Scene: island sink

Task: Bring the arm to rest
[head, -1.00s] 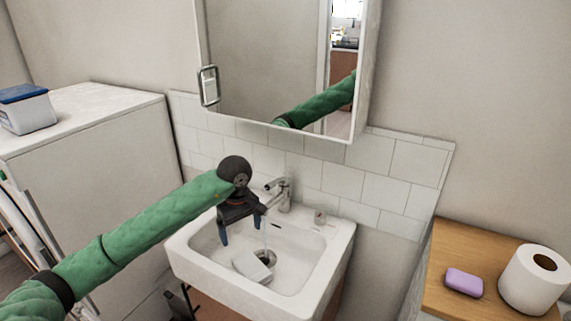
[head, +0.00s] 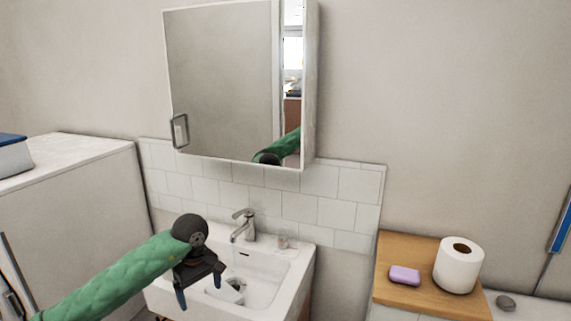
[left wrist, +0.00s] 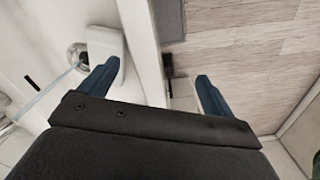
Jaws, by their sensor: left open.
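My left arm, wrapped in green, comes in from the left in the head view. My left gripper (head: 199,283) is open and empty, over the left front part of the white sink (head: 300,277). In the left wrist view its two blue fingertips (left wrist: 158,78) are spread apart with nothing between them. A white block-shaped object (head: 232,290) lies in the basin, partly hidden by the gripper; it also shows in the left wrist view (left wrist: 106,44) beside the left finger. My right gripper is not in view.
A chrome faucet (head: 243,226) stands behind the basin; a thin water stream shows in the left wrist view. A mirror cabinet (head: 225,80) hangs above. A wooden shelf (head: 425,251) at right holds purple soap (head: 404,275) and a paper roll (head: 459,266). A white cabinet (head: 80,210) stands left.

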